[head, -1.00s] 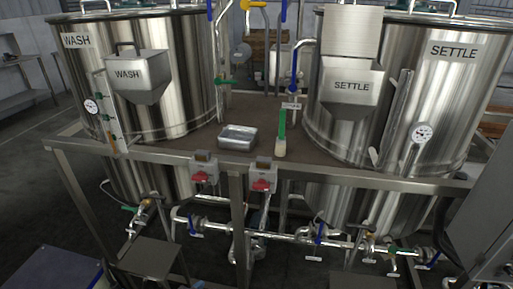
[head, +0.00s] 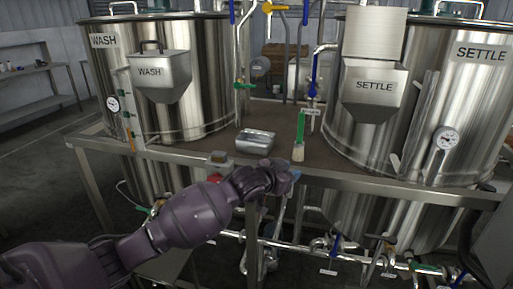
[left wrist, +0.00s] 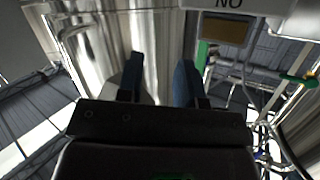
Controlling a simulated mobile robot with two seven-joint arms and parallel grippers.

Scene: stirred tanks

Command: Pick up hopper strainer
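My left gripper (head: 292,176) is in front of the deck's front rail, below and to the right of the pan in the head view. The arm hides part of the rail and the pipes. In the left wrist view its two dark fingers (left wrist: 158,80) are apart with nothing held between them, and shiny metal shows beyond. I cannot make out the pan in that view. My right gripper is not in view.
The WASH tank (head: 190,90) with its hopper (head: 160,78) stands left, and the SETTLE tank (head: 440,100) with its hopper (head: 372,92) right. The front rail (head: 370,184) and pipes (head: 320,246) are close to my arm.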

